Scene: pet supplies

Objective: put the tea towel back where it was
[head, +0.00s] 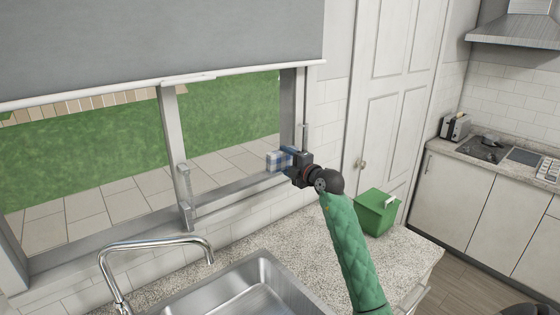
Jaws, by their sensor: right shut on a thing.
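A folded blue and white checked tea towel (275,162) is in the head view, in front of the lower right part of the window. My right gripper (290,160) is shut on it, and its dark jaws hide the towel's right part. The towel is near the window sill (233,198); I cannot tell whether it touches it. My right arm, in a green sleeve, reaches up from the bottom right. My left gripper is not in view.
A green box (376,213) stands on the speckled worktop (405,253) right of my arm. A steel sink (240,290) and a curved tap (155,243) are at the bottom. A grey blind (150,40) hangs over the window's upper part. A white door (390,100) is behind.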

